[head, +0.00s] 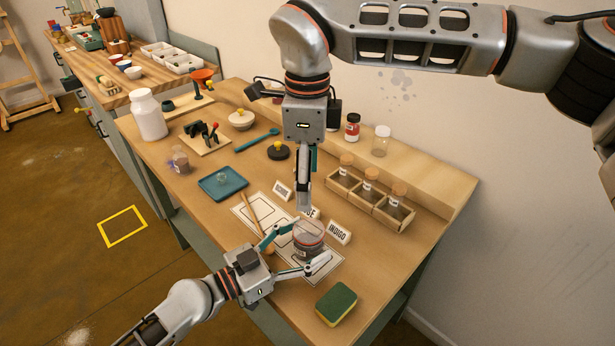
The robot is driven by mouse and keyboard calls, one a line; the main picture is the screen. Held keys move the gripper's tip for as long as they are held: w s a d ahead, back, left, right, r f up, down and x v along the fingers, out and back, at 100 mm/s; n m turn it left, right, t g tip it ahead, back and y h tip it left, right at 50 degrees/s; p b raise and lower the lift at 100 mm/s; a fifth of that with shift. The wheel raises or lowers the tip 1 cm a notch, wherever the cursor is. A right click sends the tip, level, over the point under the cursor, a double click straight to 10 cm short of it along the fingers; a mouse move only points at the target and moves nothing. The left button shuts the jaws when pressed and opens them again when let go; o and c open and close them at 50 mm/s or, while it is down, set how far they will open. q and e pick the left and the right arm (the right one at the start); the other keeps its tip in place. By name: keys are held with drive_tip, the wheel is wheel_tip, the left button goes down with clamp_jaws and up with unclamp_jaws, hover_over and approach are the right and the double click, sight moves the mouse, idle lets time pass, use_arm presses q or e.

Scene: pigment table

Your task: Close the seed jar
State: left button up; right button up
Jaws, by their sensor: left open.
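The seed jar (309,239), a small clear jar with an orange-red ring, stands on the white marked sheet (250,212) near the table's front. Its lid is too small to make out clearly, so I cannot tell whether it is open or shut. My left gripper (305,245) is open, with one finger on each side of the jar; I cannot tell if they touch it. My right gripper (303,204) points straight down just above and behind the jar. Its fingers show edge-on, so their opening is hidden.
Name cards, one reading INDIGO (340,232), stand just behind the jar. A green and yellow sponge (336,304) lies in front right. A wooden rack (347,195) of corked jars stands behind. A blue tray (222,182) and a wooden stick (250,214) lie to the left.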

use_arm(q)
drive_tip(key=v, duration=1.2)
idle(0.3)
